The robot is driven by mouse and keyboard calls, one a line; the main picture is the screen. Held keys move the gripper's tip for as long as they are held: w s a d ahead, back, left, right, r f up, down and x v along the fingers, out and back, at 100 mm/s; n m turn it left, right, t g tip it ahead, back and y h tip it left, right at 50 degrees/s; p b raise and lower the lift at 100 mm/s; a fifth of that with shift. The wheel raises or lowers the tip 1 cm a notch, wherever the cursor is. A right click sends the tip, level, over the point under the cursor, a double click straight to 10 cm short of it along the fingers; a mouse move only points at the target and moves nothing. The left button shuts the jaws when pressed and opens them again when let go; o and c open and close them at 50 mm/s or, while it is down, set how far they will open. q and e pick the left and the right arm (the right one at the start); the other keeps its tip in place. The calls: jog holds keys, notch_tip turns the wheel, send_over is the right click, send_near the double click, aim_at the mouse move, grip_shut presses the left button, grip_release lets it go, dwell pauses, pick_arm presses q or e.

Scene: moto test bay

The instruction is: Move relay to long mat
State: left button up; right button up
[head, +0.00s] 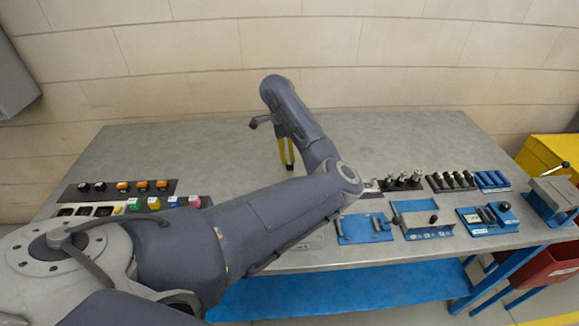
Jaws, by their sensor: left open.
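I cannot tell for certain which piece is the relay. Small block-like parts stand at the left of the bench: black ones (83,187) and orange-topped ones (142,185) on a long dark strip (171,187). In front of it lies a second strip with green (134,204), yellow (153,203) and pink (194,201) blocks, partly hidden by my left arm. Which surface is the long mat is not clear. My left gripper (287,158), with yellow fingers, is open and points down over the bench's middle, right of the blocks and apart from them. My right gripper is out of view.
The grey bench (220,150) is clear at the back. On the right are blue fixtures (365,228), (487,218) and a row of metal cylindrical parts (403,180). A vise-like device (555,193) stands at the right end, near a red bin (550,268).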

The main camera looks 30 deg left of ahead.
aim_at(289, 162)
pick_arm(q)
jog(key=shift+w+d+f, duration=0.1)
jog(key=shift+d+f, duration=0.1)
jog(key=shift+f, duration=1.15)
jog(key=shift+w+d+f, duration=0.1)
jog(key=shift+d+f, duration=0.05)
jog(key=shift+f, duration=1.2)
jog(key=shift+c, duration=0.5)
grip_shut()
